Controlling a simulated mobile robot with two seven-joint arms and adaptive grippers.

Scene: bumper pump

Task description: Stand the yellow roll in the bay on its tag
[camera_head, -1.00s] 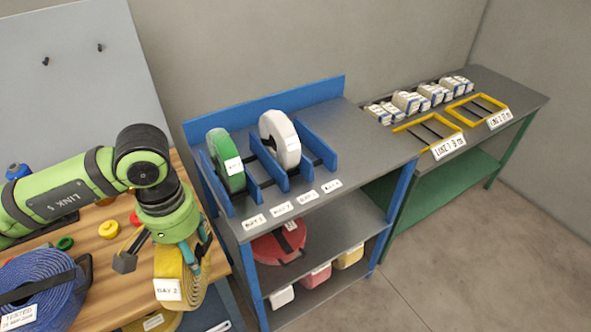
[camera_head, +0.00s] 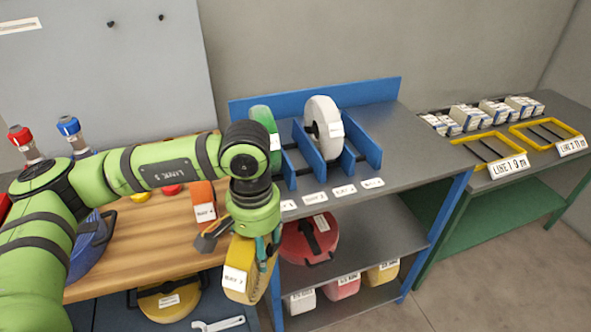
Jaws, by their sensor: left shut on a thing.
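The yellow roll (camera_head: 244,250) hangs upright in my left gripper (camera_head: 263,254), which is shut on it. The roll is in front of the rack's left side, below the top shelf's level in the picture. Its white tag (camera_head: 235,279) faces the camera; it reads BAY, with a number too small to be sure of. The blue-divided bays (camera_head: 308,148) stand on the rack top, with small white labels (camera_head: 314,196) along the front edge. A green roll (camera_head: 264,122) and a white roll (camera_head: 322,122) stand among the dividers, with a gap between them. My arm hides the leftmost bay's front. My right gripper is out of view.
A wooden bench (camera_head: 150,240) at left holds an orange roll (camera_head: 203,200) and a blue roll (camera_head: 88,245). Below lie another yellow roll (camera_head: 168,300) and a wrench (camera_head: 218,324). A red case (camera_head: 306,240) sits on the middle shelf. The rack top's right side is clear.

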